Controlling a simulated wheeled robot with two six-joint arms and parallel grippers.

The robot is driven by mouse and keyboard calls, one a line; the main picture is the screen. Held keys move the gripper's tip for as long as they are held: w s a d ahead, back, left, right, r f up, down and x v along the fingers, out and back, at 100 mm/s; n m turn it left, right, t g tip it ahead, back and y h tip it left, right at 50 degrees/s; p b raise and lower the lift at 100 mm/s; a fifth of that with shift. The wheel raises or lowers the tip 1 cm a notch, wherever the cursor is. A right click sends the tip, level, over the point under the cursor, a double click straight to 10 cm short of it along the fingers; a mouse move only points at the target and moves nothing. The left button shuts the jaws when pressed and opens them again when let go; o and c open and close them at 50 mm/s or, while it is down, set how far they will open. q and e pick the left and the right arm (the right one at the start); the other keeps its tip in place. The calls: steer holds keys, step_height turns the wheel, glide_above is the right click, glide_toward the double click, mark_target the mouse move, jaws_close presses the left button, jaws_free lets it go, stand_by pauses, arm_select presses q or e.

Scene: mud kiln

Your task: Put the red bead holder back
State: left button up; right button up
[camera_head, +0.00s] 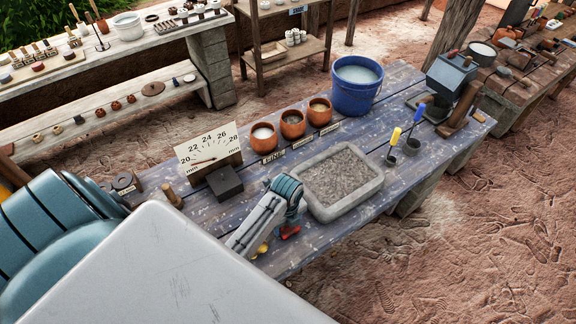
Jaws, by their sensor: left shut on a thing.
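My left gripper (291,222) points down over the near part of the blue-grey workbench, just left of the stone tray. It is shut on the red bead holder (289,232), of which only a small red piece shows below the teal wrist. My forearm hides the rest. A yellow-handled tool (393,143) and a blue-handled tool (417,120) stand tilted in small dark cups (412,147) at the right of the bench. My right gripper is not in view.
The stone tray (373,195) of grey grit lies beside the gripper. Behind it are several clay cups (293,124), a blue bucket (356,88), a dial gauge (208,149) and a dark block (225,182). A grey metal device (452,75) stands at the far right end.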

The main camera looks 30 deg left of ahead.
arm_select(q)
steer(key=o, duration=0.9)
steer(key=shift+w+a, duration=0.1)
steer(key=o, duration=0.3)
steer(key=shift+o, duration=0.3)
steer(key=shift+s+a+r, duration=0.1)
steer(key=shift+s, duration=0.25)
steer(key=shift+s+r, duration=0.1)
steer(key=shift+s, duration=0.05)
steer(key=shift+w+r, duration=0.25)
step_height(320, 180, up, 8)
steer(key=b, duration=0.3)
steer(key=shift+r, duration=0.2)
steer(key=shift+s+r+p, duration=0.1)
steer(key=shift+r+p, duration=0.35)
steer(key=shift+r, duration=0.45)
steer(key=shift+r+p, duration=0.45)
steer(key=shift+r, duration=0.2)
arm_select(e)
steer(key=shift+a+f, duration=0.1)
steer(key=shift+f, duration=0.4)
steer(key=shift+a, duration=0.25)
